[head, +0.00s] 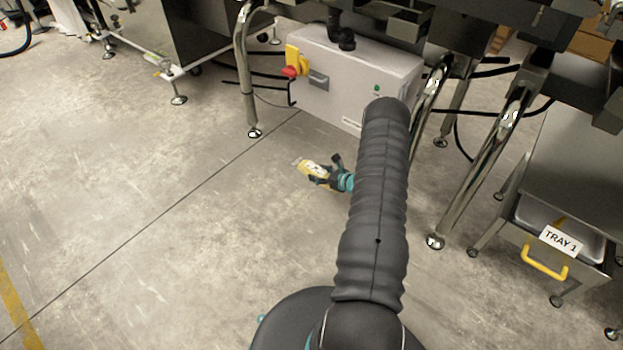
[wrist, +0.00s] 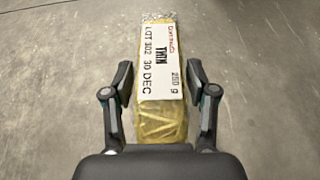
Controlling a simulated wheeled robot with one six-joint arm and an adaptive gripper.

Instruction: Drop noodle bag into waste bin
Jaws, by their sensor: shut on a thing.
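The noodle bag (wrist: 162,75) is a yellow see-through packet with a white label reading "THIN", "250 g" and "30 DEC". My gripper (wrist: 161,92) is shut on it, with one finger at each side of its lower part. In the head view the bag (head: 312,169) shows small at the end of my gripper (head: 327,174), left of my dark arm. Bare concrete floor lies behind the bag in both views. The bag's lower end is partly hidden by my gripper. No waste bin shows in either view.
A grey control box (head: 345,80) with a red and yellow switch hangs under the machine, beyond my gripper. Metal legs (head: 480,165) stand to the right. A tray marked "TRAY 1" (head: 590,247) with a yellow handle is at the far right. The floor (head: 130,190) at left is clear.

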